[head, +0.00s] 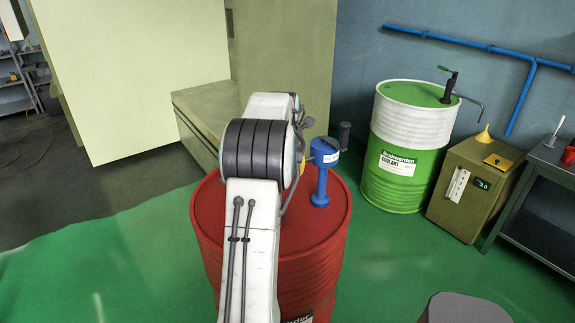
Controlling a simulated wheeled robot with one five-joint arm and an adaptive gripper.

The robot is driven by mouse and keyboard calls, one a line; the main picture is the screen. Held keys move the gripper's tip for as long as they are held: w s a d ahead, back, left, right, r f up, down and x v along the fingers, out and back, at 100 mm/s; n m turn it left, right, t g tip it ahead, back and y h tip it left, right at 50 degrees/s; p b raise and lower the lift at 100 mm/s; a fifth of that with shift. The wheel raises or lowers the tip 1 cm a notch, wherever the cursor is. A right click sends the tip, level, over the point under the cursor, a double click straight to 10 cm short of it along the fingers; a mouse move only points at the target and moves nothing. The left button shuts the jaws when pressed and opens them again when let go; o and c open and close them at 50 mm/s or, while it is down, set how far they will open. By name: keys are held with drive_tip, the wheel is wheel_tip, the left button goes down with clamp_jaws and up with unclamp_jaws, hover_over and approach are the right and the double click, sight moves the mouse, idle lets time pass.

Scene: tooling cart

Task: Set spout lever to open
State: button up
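A blue hand pump (321,185) stands upright on the lid of a red drum (325,238). A dark crank handle (344,134) rises at its right, and a small metal part shows at its left beside my arm. A white and green coolant drum (403,150) carries a black pump (449,88) with a green-tipped lever (444,68) pointing left and a thin bent pipe (471,103) reaching right. I cannot tell which part is the spout lever. My arm extends over the red drum, left of the blue pump.
Right of the coolant drum are an olive cabinet (465,208) with a yellow funnel (484,138) and a dark metal bench (540,175). A large pale machine (135,75) stands behind at left. Blue pipes (455,39) run along the wall. Green floor is clear at left.

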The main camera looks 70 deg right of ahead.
clamp_jaws()
idle(0.4)
